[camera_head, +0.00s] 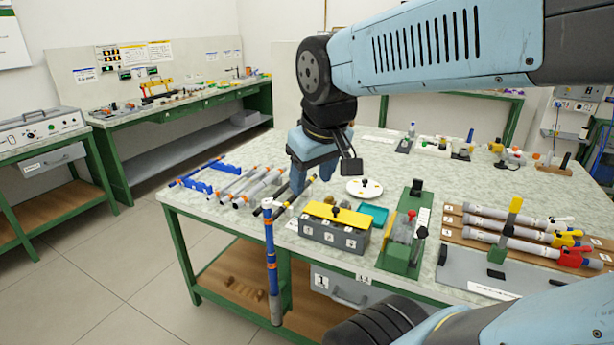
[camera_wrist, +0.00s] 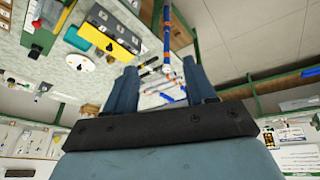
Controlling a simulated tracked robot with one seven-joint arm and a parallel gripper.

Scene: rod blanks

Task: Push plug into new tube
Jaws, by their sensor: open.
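My gripper (camera_head: 312,178) hangs above the front left of the table, fingers pointing down. In the wrist view its fingers (camera_wrist: 160,66) are apart, with nothing seen held between them. Several grey tubes (camera_head: 248,188) with orange ends lie side by side on the table, left of my gripper. A blue rod with orange bands (camera_head: 271,262) stands upright at the table's front edge; it also shows beyond my fingers in the wrist view (camera_wrist: 167,38). I cannot tell which tube is the new one, and I cannot make out the plug for certain.
A grey numbered box (camera_head: 335,239) with a yellow top stands right of the rod. A white round dish (camera_head: 357,193), a teal tray (camera_head: 374,216) and a green fixture (camera_head: 391,262) are near it. Tubes with coloured valves lie on a wooden rack (camera_head: 453,232) at right.

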